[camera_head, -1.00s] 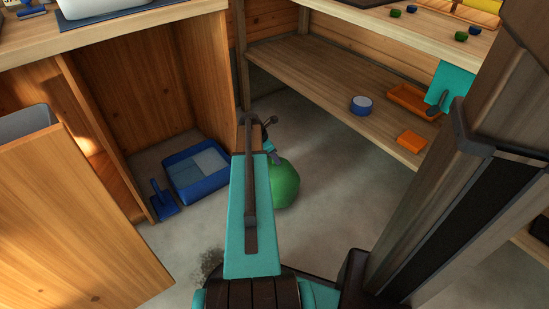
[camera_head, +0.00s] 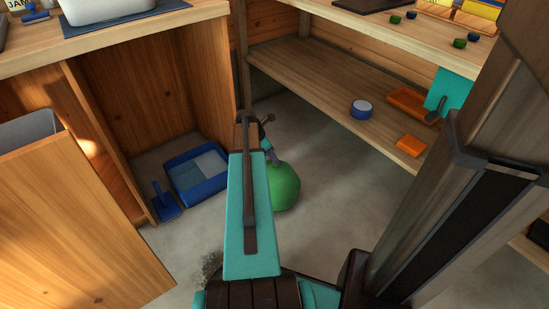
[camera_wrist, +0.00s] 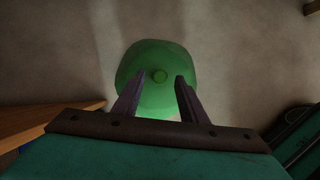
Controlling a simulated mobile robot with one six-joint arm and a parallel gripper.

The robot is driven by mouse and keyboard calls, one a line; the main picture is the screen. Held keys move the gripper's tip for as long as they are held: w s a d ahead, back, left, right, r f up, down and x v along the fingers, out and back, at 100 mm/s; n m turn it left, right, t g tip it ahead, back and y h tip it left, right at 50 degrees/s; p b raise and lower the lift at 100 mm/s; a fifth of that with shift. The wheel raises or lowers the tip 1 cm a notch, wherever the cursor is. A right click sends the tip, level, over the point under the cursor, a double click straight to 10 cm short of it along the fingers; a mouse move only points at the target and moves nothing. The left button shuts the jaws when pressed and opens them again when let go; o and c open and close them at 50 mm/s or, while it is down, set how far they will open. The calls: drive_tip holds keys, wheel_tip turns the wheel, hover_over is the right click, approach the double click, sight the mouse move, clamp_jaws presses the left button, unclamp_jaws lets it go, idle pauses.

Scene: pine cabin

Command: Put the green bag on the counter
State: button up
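The green bag (camera_head: 284,188) is a rounded, bulging thing on the grey floor, partly hidden behind my arm in the head view. I cannot tell whether the fingers touch the bag. A wooden counter (camera_head: 190,20) runs across the upper left, well above the floor.
A blue tray (camera_head: 183,191) and a blue dustpan (camera_head: 165,202) lie on the floor under the counter. A wooden cabinet door (camera_head: 75,220) stands at left. A wooden shelf (camera_head: 320,75) at right holds a blue-and-white round container (camera_head: 361,109) and orange items. A white basin (camera_head: 100,10) occupies part of the counter.

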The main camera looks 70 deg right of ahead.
drive_tip(key=p+v, duration=0.3)
drive_tip(key=v, duration=0.5)
drive_tip(key=shift+a+r, duration=0.1)
drive_tip(key=shift+r, duration=0.05)
idle(0.6)
